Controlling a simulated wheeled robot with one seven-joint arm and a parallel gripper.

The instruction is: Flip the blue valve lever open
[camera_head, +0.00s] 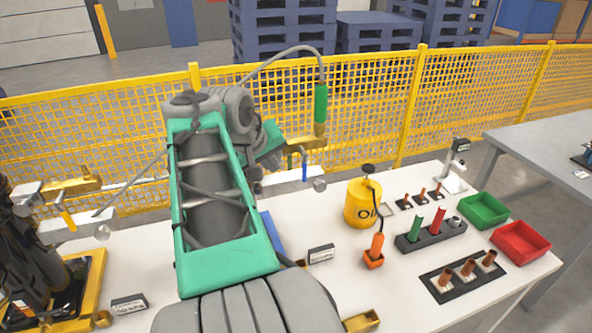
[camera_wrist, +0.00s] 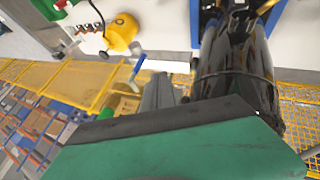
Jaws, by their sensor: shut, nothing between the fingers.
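The blue valve lever (camera_head: 304,168) stands upright by the right end of a pale horizontal pipe (camera_head: 286,182), just right of my arm in the head view. In the wrist view the blue lever (camera_wrist: 138,66) shows near the middle, tilted, beside the pale pipe. My gripper (camera_wrist: 158,93) shows in the wrist view as grey fingers, shut and empty, pointing up the picture close to the lever. I cannot tell whether they touch it. The fingers' base is hidden behind the green housing. In the head view my arm hides much of the pipe and the gripper's fingers.
A yellow oil can (camera_head: 362,204) stands right of the lever. Tool holders, a green bin (camera_head: 484,210) and a red bin (camera_head: 521,243) lie further right. A green-handled hose (camera_head: 320,104) hangs above the lever. A yellow mesh fence (camera_head: 365,110) runs behind the table.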

